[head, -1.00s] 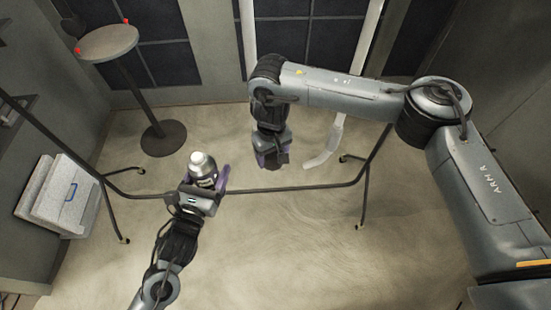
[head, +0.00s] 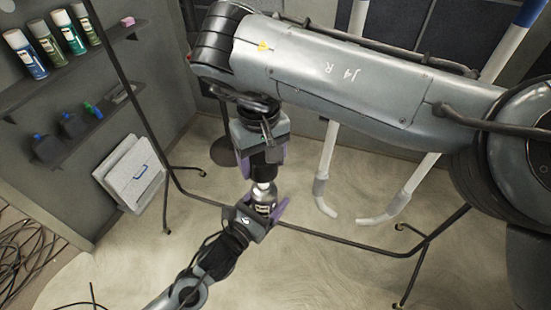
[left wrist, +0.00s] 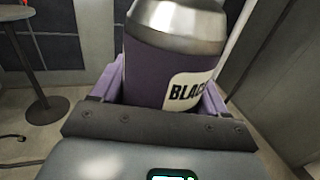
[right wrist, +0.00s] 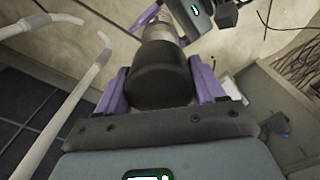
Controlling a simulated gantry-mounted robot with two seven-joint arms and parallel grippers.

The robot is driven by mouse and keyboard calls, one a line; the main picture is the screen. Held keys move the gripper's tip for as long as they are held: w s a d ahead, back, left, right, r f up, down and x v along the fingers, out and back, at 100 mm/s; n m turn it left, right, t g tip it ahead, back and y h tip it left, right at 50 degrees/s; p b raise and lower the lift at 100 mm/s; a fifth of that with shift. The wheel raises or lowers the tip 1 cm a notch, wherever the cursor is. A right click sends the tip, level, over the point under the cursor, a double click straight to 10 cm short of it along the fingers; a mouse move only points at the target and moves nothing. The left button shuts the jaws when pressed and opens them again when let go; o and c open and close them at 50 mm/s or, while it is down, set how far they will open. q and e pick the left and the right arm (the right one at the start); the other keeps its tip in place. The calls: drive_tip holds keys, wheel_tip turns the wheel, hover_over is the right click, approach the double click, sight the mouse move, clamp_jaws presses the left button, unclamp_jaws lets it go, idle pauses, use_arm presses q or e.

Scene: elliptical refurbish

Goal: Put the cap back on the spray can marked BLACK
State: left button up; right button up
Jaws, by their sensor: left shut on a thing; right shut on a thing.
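My left gripper (head: 262,216) is shut on the spray can, a dark can with a silver shoulder (head: 264,192). In the left wrist view the can (left wrist: 150,70) stands between the purple fingers, its white label reading BLACK. My right gripper (head: 262,156) is shut on the black cap (head: 264,172) and holds it just over the can's top. In the right wrist view the cap (right wrist: 160,78) sits between the purple fingers, with the silver can top (right wrist: 160,32) right beyond it. The cap hides the nozzle, and I cannot tell whether cap and can touch.
Several spray cans (head: 47,42) stand on a wall shelf at the upper left, with dark bottles (head: 72,124) on a lower shelf. White panels (head: 130,172) lean by the wall. A dark rack bar (head: 345,240) runs behind my left gripper. White curved tubes (head: 325,165) hang to the right.

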drive_tip(key=shift+f, duration=2.85)
drive_tip(key=shift+f, duration=0.9)
idle(0.7)
drive_tip(key=o, duration=1)
drive_tip(key=shift+o, duration=0.3)
drive_tip(key=shift+r, duration=0.15)
drive_tip(key=shift+r, duration=3.3)
drive_tip(key=shift+r, duration=0.1)
